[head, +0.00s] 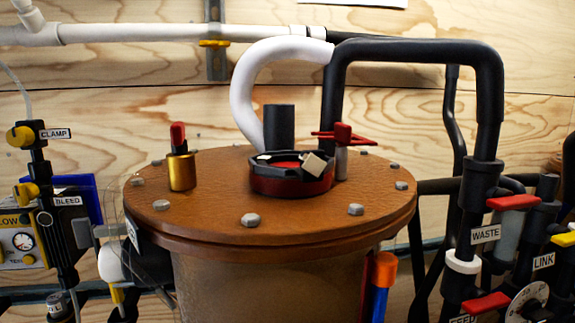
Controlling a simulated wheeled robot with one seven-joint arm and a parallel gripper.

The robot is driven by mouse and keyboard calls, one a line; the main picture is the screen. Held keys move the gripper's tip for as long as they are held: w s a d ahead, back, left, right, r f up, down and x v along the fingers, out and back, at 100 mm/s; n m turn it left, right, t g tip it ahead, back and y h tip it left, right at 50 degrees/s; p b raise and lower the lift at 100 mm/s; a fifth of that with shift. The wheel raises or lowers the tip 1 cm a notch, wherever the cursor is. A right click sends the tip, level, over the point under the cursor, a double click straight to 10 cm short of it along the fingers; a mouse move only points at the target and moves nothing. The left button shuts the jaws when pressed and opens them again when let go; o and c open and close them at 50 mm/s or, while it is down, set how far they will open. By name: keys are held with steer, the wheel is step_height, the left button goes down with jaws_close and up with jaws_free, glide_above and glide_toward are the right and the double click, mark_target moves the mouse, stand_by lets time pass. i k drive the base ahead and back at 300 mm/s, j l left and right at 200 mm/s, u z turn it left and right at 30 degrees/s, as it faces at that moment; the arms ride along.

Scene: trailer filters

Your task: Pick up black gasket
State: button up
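A black notched ring (263,172) sits on a red round base (290,188) at the middle of the brown tank lid (235,215). It may be the black gasket, but I cannot tell for sure. Red shows inside the ring. My gripper is not in view.
A brass fitting with a red top (181,165) stands left on the lid, and a red-handled valve (342,145) stands right. Bolts ring the lid edge. A white curved hose (248,85) and thick black pipe (415,50) arch behind. Labelled valves crowd both sides. The lid's front is clear.

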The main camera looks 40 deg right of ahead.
mark_target(313, 164)
steer(key=k+j+z, duration=0.2)
steer(key=k+z, duration=0.15)
steer(key=k+j+z, duration=0.15)
steer(key=k+z, duration=0.2)
steer(key=k, duration=0.1)
